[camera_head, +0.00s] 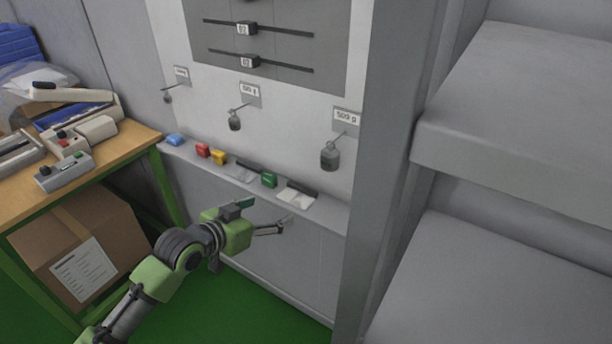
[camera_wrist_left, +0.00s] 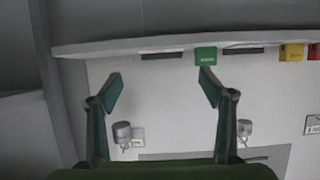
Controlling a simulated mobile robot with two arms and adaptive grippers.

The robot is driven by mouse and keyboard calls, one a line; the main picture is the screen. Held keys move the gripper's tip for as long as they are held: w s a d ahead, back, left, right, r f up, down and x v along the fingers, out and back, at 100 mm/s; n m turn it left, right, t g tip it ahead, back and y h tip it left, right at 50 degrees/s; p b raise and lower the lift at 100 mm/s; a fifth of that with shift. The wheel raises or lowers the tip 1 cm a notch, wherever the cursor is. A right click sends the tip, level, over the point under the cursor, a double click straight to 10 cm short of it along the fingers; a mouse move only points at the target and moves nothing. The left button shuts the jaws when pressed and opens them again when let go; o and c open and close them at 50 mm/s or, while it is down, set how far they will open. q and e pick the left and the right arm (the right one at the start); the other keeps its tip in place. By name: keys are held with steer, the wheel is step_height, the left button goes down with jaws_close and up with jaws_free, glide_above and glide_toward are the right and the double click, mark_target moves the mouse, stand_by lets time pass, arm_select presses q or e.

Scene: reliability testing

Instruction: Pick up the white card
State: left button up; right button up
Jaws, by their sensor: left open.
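A white card (camera_head: 295,196) lies on the narrow grey ledge in the head view, near the ledge's right part, with a dark strip along its back edge. Another pale card (camera_head: 243,174) lies further left, beyond the green block. My left gripper (camera_head: 265,215) is open and empty in front of the ledge, close to the white card but apart from it. In the left wrist view its spread fingers (camera_wrist_left: 161,83) face the ledge, with a dark strip (camera_wrist_left: 162,56) and the green block beyond them. I cannot make out the white card there. My right gripper is not in view.
The ledge (camera_head: 335,217) also holds a green block (camera_head: 268,180), a yellow block (camera_head: 218,157), a red block (camera_head: 203,150) and a blue block (camera_head: 175,139). Weights (camera_head: 330,157) hang on the panel above. A workbench (camera_head: 125,148) stands left; grey shelves (camera_head: 520,100) stand right.

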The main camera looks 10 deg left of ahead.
arm_select(q)
steer(key=r, duration=0.1)
glide_toward(301, 189)
steer(key=shift+w+d+f, duration=0.15)
steer(key=shift+w+f, duration=0.35)
steer(key=shift+w, duration=0.05)
steer(key=shift+w+d+f, duration=0.15)
steer(key=shift+w+f, duration=0.35)
steer(key=shift+w, duration=0.05)
steer(key=shift+w+d, duration=0.2)
steer(key=shift+w, duration=0.25)
steer(key=shift+x, duration=2.2)
steer(key=shift+r, duration=0.1)
steer(key=c, duration=0.6)
